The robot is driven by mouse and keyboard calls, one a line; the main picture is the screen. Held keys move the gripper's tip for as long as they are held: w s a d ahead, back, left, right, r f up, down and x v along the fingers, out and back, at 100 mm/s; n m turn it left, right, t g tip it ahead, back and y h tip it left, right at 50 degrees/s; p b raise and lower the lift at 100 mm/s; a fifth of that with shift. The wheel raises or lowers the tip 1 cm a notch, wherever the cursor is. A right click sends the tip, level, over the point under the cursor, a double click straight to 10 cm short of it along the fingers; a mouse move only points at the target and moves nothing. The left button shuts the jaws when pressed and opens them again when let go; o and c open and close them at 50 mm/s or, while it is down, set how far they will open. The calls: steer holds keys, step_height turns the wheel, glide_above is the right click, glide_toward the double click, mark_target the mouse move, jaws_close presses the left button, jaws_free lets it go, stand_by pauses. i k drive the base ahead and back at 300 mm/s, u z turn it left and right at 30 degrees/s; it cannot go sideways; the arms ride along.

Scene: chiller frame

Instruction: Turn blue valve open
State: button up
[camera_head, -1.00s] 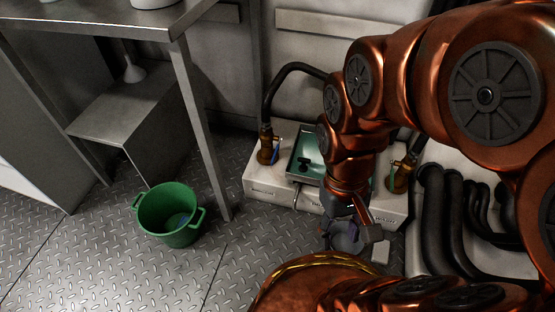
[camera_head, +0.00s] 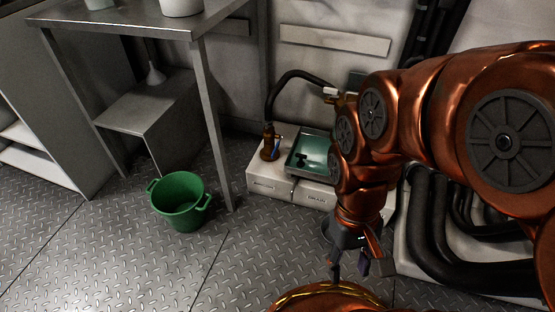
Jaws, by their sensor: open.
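The blue valve handle (camera_head: 277,143) is a small blue lever on a brass fitting (camera_head: 269,150) at the left end of the low white unit (camera_head: 270,183). A black hose rises from this fitting. My gripper (camera_head: 349,276) hangs pointing down over the floor, in front of and to the right of the unit. Its fingers are apart with nothing seen between them. It is well away from the blue handle and not touching it. My arm hides the right part of the unit.
A green bucket (camera_head: 181,207) stands on the metal floor left of the unit. A steel table (camera_head: 130,20) with a leg (camera_head: 212,130) stands beside it. A green tray (camera_head: 311,152) sits on the unit. Thick black pipes (camera_head: 440,225) lie at right. Floor between bucket and gripper is clear.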

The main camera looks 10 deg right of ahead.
mark_target(276, 147)
steer(key=k, duration=0.35)
steer(key=u, duration=1.9)
steer(key=i, duration=1.35)
steer(key=z, duration=2.15)
